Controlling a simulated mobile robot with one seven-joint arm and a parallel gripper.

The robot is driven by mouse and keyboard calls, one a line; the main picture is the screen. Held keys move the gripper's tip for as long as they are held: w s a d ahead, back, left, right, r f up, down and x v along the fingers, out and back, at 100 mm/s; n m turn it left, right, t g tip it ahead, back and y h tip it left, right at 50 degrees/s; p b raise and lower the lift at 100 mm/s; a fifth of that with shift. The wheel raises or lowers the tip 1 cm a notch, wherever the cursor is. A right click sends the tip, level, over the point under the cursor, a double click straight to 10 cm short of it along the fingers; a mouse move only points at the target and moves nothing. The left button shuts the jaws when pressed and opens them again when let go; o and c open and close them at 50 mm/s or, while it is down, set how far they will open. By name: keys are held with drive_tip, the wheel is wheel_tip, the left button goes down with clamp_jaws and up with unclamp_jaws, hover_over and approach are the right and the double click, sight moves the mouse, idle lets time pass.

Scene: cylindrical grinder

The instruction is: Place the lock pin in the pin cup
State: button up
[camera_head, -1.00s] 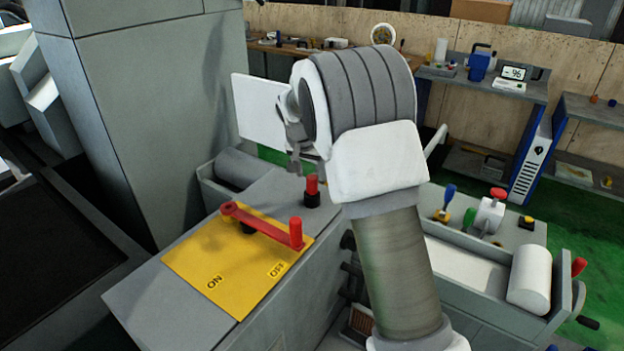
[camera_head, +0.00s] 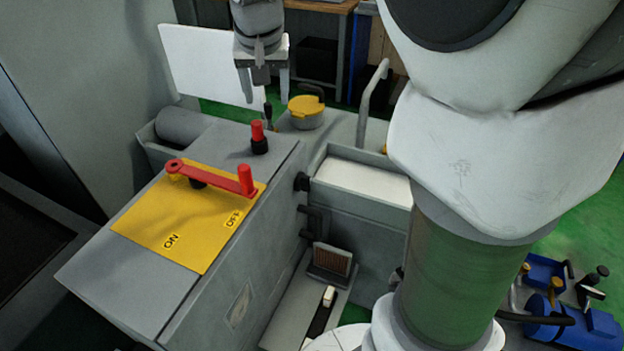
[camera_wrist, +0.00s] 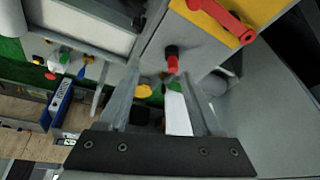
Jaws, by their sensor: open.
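A red-topped pin (camera_head: 257,130) with a black collar stands upright on the far end of the grey machine top; I take it to be the lock pin. It also shows in the wrist view (camera_wrist: 172,62), near the fingertips. My gripper (camera_head: 266,98) hangs above and beyond this pin in the head view, fingers pointing down, open and empty. The wrist view shows its two fingers (camera_wrist: 160,82) apart, with nothing between them. I cannot make out a pin cup for certain.
A red lever (camera_head: 215,178) lies across the yellow ON/OFF plate (camera_head: 165,225) in front of the pin. A yellow round lid (camera_head: 306,108) and a curved grey pipe (camera_head: 373,88) stand beyond it. A white panel (camera_head: 205,65) is behind, left of my gripper.

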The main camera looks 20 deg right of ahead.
drive_tip(key=s+f+n, duration=0.1)
drive_tip(key=s+n, duration=0.1)
drive_tip(key=s, duration=1)
drive_tip(key=s+f+n+t+y, duration=0.1)
drive_tip(key=s+n, duration=0.1)
drive_tip(key=s, duration=1)
drive_tip(key=shift+f, duration=0.3)
drive_tip(key=shift+c, duration=0.2)
